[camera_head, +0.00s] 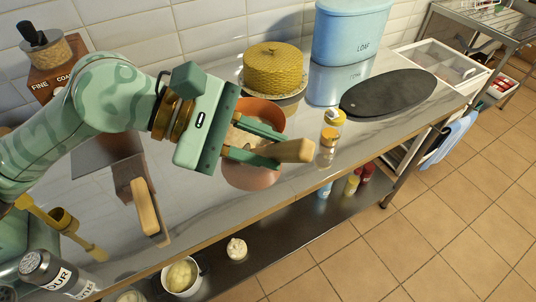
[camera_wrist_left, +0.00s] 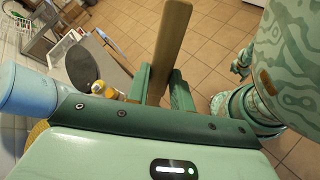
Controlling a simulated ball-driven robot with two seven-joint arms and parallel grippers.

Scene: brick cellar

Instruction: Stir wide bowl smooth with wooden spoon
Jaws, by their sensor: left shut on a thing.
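My left gripper (camera_head: 280,150) is above the bowl and shut on the wooden spoon (camera_head: 296,150). The spoon's handle end sticks out past the fingertips towards the head camera; its lower end is hidden. In the left wrist view the spoon's handle (camera_wrist_left: 170,42) rises between the green fingers of the gripper (camera_wrist_left: 160,85). My right gripper is not in the head view.
Behind the bowl are a yellow woven-textured cake-like thing (camera_head: 273,69) and a blue loaf bin (camera_head: 350,32). Small jars (camera_head: 328,146) stand right of the bowl, near a dark oval board (camera_head: 388,93).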

